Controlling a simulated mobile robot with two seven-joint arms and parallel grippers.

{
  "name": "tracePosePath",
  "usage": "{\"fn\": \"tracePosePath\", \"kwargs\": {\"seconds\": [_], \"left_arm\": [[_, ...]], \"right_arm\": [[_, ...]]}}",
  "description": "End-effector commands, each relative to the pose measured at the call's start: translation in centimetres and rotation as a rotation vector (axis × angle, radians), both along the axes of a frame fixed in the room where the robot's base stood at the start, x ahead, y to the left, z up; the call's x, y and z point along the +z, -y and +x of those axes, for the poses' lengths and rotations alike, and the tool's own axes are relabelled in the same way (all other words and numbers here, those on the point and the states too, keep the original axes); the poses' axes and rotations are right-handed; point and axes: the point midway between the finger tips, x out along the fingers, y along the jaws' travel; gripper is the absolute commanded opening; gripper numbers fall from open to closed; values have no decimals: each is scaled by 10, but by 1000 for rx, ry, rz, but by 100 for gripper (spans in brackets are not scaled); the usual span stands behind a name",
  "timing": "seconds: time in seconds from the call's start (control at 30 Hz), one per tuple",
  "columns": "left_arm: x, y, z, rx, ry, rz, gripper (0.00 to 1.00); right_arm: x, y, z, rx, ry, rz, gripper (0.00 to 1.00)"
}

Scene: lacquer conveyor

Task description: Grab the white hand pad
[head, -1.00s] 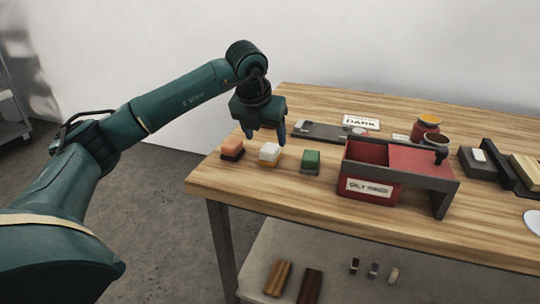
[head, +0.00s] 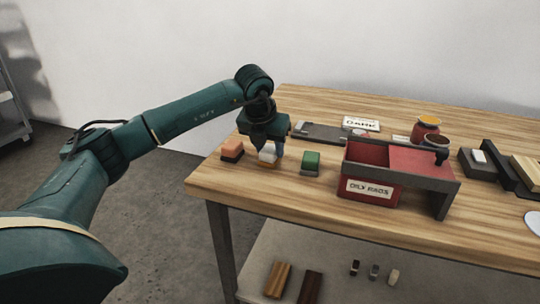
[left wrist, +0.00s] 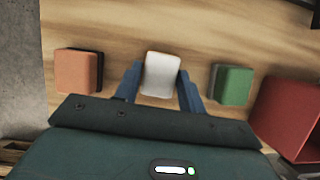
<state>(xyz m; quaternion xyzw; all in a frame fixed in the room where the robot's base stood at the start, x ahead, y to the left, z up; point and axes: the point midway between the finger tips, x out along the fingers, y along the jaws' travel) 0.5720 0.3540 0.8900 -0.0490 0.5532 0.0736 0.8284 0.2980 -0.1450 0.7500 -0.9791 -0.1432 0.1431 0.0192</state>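The white hand pad (head: 267,153) has a pale top and a tan lower part and sits on the wooden table, between an orange pad (head: 232,149) and a green pad (head: 311,160). My left gripper (head: 270,148) points down over the white pad. In the left wrist view, the blue fingers of my left gripper (left wrist: 160,82) stand apart on either side of the white pad (left wrist: 161,75). The fingers look open and very close to its sides; contact cannot be made out. My right gripper is not in view.
A red bin labelled oily rags (head: 369,189) stands right of the green pad. Behind are a flat grey tool (head: 318,132), a DARK sign (head: 361,123) and jars (head: 425,130). Grey blocks stand at the right. The table's front left corner is clear.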

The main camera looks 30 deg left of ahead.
Motion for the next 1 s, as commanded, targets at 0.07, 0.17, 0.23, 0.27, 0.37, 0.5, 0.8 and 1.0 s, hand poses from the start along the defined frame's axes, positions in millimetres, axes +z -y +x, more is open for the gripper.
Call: {"fn": "tracePosePath", "kwargs": {"seconds": [0.07,0.17,0.23,0.27,0.37,0.5,0.8,1.0], "left_arm": [[0,0,0,0,0,0,32],[0,0,0,0,0,0,24],[0,0,0,0,0,0,18],[0,0,0,0,1,0,17],[1,0,0,0,1,0,17],[3,0,0,0,2,0,17],[55,1,1,-2,5,-1,17],[89,0,1,0,2,-1,17]], "right_arm": [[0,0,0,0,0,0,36],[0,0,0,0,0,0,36],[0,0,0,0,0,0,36],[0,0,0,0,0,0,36],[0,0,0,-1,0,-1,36],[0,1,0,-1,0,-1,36],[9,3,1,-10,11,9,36],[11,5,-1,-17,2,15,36]]}}
